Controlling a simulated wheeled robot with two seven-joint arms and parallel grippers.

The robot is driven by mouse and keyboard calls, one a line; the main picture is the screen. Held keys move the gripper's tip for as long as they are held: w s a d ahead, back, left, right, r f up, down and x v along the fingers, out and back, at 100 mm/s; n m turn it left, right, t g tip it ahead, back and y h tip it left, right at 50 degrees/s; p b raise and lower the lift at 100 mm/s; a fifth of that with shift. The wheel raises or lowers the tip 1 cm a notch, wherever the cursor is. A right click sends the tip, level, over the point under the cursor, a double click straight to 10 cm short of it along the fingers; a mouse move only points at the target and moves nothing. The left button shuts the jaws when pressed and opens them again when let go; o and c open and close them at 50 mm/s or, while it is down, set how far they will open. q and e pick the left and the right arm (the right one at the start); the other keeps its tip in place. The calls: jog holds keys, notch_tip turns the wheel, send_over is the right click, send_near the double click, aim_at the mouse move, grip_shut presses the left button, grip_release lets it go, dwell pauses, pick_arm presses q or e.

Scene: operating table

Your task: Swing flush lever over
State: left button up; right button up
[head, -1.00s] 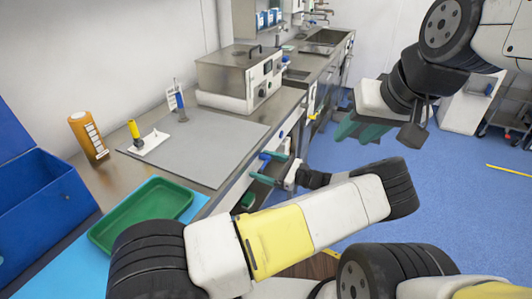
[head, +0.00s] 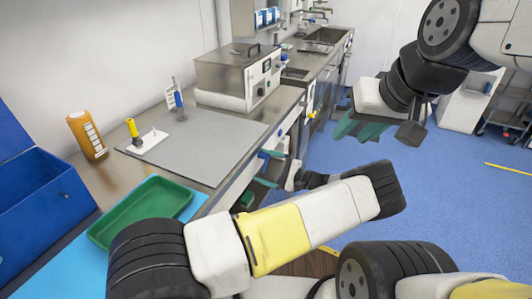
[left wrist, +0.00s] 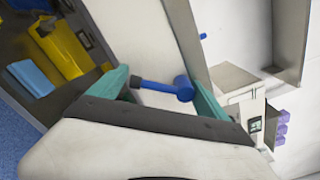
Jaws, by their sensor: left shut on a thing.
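The flush lever (left wrist: 160,87) is blue, with a straight handle and a round hub, on a white surface in the left wrist view. My left gripper (left wrist: 155,86) has a green fingertip at each end of the lever and is shut on it. In the head view, my left gripper (head: 265,169) is at the front side of the counter, where the lever is small and partly hidden by the fingers. My right gripper (head: 358,128) hangs over the blue floor, with its green fingers apart and nothing between them.
The steel counter (head: 222,172) runs along the wall. On it are a green tray (head: 110,237), a blue box (head: 75,205), an orange bottle (head: 87,136) and a steel bath unit (head: 222,76). A yellow object (left wrist: 62,50) shows in the left wrist view.

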pick_arm(q)
jog(key=n, duration=0.2)
jog(key=f+n, duration=0.1)
jog(key=shift+w+f+n, duration=0.2)
jog(key=shift+n, duration=0.2)
jog(key=shift+w+d+f+n, duration=0.15)
jog(key=shift+w+n, duration=0.15)
jog(key=shift+n, duration=0.6)
jog(key=shift+w+d+f+n, duration=0.1)
jog(key=shift+w+n, duration=0.2)
jog(key=shift+n, duration=0.6)
jog(key=shift+r, duration=0.1)
jog(key=o, duration=1.9)
jog(key=shift+w, duration=0.1)
jog(key=shift+v, duration=4)
jog(key=shift+w, duration=0.1)
